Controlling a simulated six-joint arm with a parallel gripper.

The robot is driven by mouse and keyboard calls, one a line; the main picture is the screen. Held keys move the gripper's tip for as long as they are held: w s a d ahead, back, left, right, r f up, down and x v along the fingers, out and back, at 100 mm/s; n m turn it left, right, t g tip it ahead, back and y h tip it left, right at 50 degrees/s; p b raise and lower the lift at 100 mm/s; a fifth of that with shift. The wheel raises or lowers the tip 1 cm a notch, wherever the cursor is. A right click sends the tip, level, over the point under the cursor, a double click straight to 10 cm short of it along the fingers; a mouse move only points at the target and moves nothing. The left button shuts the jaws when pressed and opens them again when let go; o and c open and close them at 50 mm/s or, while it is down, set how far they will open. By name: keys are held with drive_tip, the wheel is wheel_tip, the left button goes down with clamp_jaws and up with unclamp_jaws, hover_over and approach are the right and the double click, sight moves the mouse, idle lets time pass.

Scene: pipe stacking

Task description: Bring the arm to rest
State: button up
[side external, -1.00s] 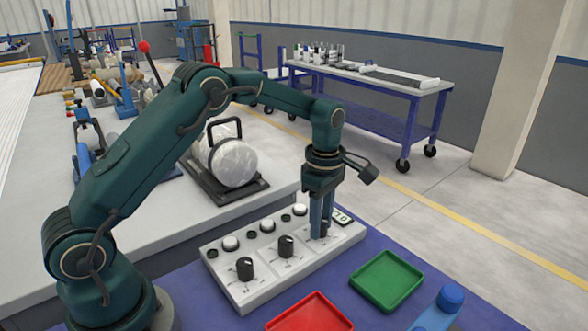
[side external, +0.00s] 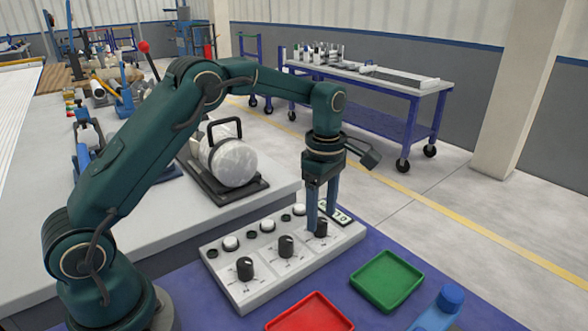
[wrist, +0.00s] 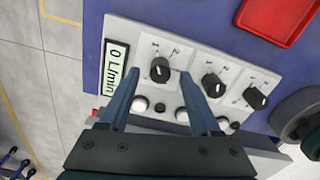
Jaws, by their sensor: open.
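My gripper (side external: 322,215) is pointed down over the right end of a grey control panel (side external: 265,287). In the wrist view my gripper (wrist: 153,88) has its two blue fingers spread apart with nothing between them at the tips. The right-hand black knob (side external: 321,228) stands close to the fingers in the side view. The same knob (wrist: 160,70) lies just beyond the fingertips in the wrist view, and I cannot tell whether a finger touches it. The other two black knobs, the middle one (side external: 286,246) and the left one (side external: 245,268), stand clear.
A display reading "0 L/min" (wrist: 116,70) is beside the knob. White buttons (side external: 231,243) line the panel's back. A red tray (side external: 310,315), a green tray (side external: 388,281) and a blue bottle (side external: 441,308) sit in front. A clear cylinder with a handle (side external: 230,160) stands behind.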

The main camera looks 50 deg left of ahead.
drive_tip(key=shift+r, duration=1.3)
drive_tip(key=shift+r, duration=0.15)
wheel_tip(320, 180, up, 4)
drive_tip(key=shift+d+f+t, duration=0.1)
drive_tip(key=shift+d+t, duration=0.05)
drive_tip(key=shift+t, duration=0.45)
drive_tip(key=s+d+r+m+t, duration=0.1)
drive_tip(key=s+r+m+t, duration=0.2)
drive_tip(key=s+r+m, duration=0.5)
drive_tip(key=s+f+m+t, duration=0.1)
drive_tip(key=s+f+m, duration=0.4)
drive_tip(key=s+m, duration=0.7)
drive_tip(key=shift+s+d, duration=0.35)
drive_tip(key=shift+d, duration=0.05)
